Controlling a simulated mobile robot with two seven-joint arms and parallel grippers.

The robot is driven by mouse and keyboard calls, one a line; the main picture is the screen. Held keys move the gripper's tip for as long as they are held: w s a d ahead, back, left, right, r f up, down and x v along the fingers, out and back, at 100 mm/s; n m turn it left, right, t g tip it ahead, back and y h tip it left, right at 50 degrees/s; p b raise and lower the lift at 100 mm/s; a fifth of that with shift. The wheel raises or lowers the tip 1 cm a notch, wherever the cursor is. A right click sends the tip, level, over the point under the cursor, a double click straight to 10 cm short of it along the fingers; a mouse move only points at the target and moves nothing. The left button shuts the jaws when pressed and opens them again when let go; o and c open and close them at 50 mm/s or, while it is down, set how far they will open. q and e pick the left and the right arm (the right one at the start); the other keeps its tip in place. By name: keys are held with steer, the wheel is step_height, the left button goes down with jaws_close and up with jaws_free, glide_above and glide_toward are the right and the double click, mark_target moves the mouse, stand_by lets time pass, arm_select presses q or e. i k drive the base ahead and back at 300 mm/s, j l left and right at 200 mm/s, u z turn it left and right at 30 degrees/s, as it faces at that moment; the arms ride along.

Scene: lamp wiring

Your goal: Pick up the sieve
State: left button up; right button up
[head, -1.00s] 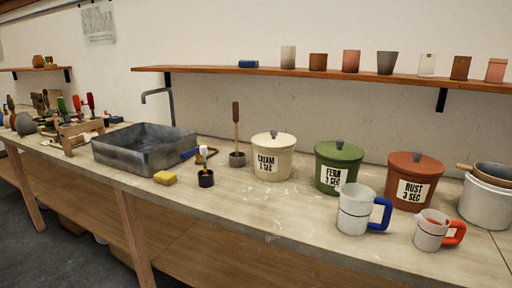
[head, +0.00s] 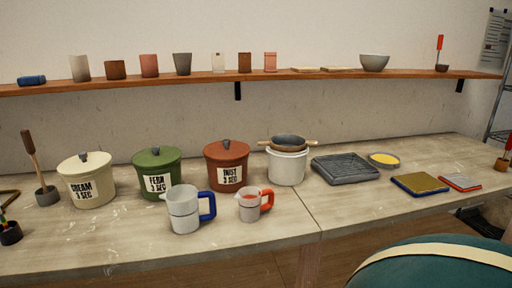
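The sieve (head: 288,141) is a dark shallow bowl with wooden handles reaching out to the left and right. It rests on top of a white bucket (head: 287,168) that stands on the workbench, right of the rust-coloured lidded pot. Neither of my grippers shows in the head view.
Left of the bucket stand cream (head: 86,182), green (head: 157,175) and rust (head: 227,168) lidded pots. A blue-handled jug (head: 184,211) and a red-handled mug (head: 249,207) stand before them. A dark tray (head: 345,169) lies right. A teal rounded object (head: 440,268) fills the lower right.

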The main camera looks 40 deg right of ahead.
mark_target(284, 143)
steer(key=z, duration=1.7)
steer(key=i+l, duration=0.2)
steer(key=l, duration=0.15)
steer(key=i+l, duration=0.2)
steer(key=l, duration=0.2)
steer(key=i+l+u, duration=0.1)
steer(key=l, duration=0.25)
steer(key=i, duration=0.1)
